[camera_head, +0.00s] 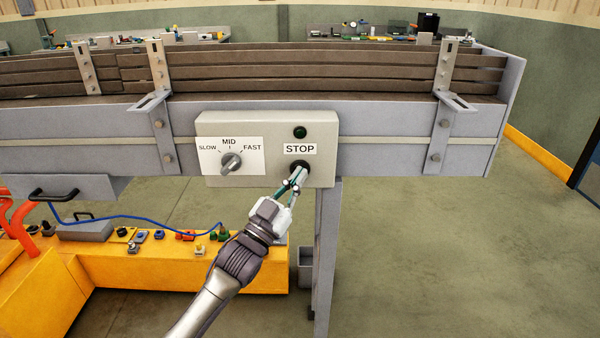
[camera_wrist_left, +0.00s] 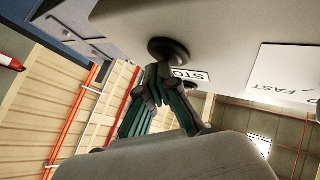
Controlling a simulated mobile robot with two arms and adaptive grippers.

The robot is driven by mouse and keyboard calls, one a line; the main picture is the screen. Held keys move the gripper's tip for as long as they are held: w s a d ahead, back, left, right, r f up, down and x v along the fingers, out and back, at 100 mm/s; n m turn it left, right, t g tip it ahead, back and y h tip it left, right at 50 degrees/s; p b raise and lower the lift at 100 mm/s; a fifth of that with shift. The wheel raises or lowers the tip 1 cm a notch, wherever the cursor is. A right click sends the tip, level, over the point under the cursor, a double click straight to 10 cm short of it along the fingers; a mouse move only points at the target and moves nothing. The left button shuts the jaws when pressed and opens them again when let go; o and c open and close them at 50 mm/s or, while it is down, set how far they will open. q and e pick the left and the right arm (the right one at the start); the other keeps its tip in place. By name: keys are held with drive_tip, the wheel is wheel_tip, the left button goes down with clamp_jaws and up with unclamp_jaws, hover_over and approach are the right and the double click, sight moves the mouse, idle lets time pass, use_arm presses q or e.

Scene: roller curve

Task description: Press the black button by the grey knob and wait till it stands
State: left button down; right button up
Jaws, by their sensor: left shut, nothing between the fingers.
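The black button (camera_head: 304,165) sits under the STOP label on a light grey control box (camera_head: 222,124). The grey knob (camera_head: 231,162) is left of it on a white plate marked SLOW, MID and FAST; its exact setting is hard to tell. My left gripper (camera_head: 297,178) is shut and empty, its fingertips at the button and covering its lower part. In the left wrist view the black button (camera_wrist_left: 168,50) shows just beyond the fingertips (camera_wrist_left: 165,72); I cannot tell whether they touch it. A dark green lamp (camera_head: 300,132) is above the STOP label. My right gripper is not in view.
The box is fixed to the grey side rail (camera_head: 390,125) of a conveyor with dark brown slats (camera_head: 300,72). A support leg (camera_head: 328,250) stands below the box. A yellow bench (camera_head: 180,262) with small parts is at lower left. The floor at right is clear.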

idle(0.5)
use_arm(q)
drive_tip(key=shift+s+p, duration=0.65)
drive_tip(key=shift+s, duration=0.15)
drive_tip(key=s+p, duration=0.3)
drive_tip(key=s, duration=0.2)
drive_tip(key=shift+f, duration=0.1)
idle(0.4)
